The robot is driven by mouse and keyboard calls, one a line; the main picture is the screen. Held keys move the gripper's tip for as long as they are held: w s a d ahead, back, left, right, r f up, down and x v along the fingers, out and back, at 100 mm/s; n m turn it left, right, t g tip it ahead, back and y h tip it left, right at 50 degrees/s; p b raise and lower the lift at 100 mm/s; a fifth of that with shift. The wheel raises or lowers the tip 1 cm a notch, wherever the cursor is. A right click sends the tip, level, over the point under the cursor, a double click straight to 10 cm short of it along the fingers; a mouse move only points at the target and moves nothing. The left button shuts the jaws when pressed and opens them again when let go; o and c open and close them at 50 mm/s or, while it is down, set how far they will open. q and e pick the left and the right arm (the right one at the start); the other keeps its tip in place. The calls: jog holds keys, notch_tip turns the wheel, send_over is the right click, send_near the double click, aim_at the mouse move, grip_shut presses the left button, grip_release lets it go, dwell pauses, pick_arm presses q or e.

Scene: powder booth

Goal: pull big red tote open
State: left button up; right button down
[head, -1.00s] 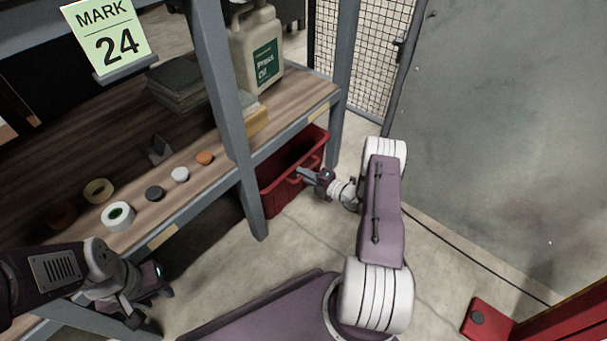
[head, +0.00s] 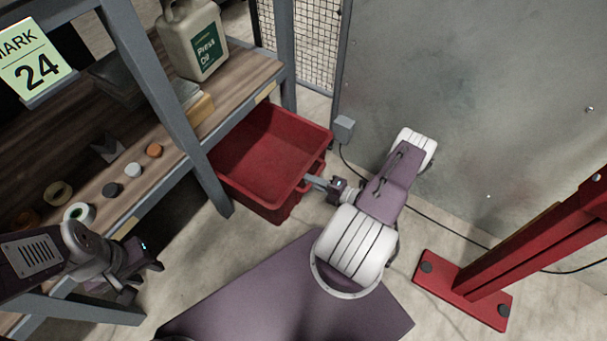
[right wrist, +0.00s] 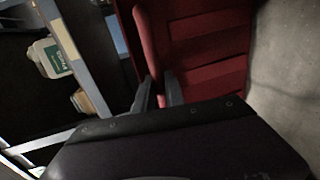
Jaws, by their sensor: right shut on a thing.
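The big red tote (head: 262,158) stands on the floor, partly under the shelf, with its open top and empty inside showing in the head view. Its red wall also shows in the right wrist view (right wrist: 205,45). My right gripper (head: 308,181) is shut on the tote's front rim or handle; the fingers hide the exact grip. In the right wrist view its two fingers (right wrist: 158,92) meet the red edge. My left gripper (head: 140,272) is at the lower left in front of the shelf, away from the tote; its jaw opening is unclear.
The wooden shelf (head: 225,105) holds a Press Oil jug (head: 192,42), tape rolls and small discs. A shelf post (head: 160,100) stands at the tote's left. A red stand (head: 465,290) is at the lower right. A grey box (head: 343,129) is near the wall.

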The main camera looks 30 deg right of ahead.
pick_arm(q)
jog(key=shift+s+d, duration=0.15)
jog(key=shift+s, duration=0.2)
pick_arm(e)
jog(key=shift+v, duration=0.8)
jog(key=shift+f, duration=0.15)
jog(key=c, duration=1.7)
grip_release()
pick_arm(q)
jog(key=shift+r, duration=0.1)
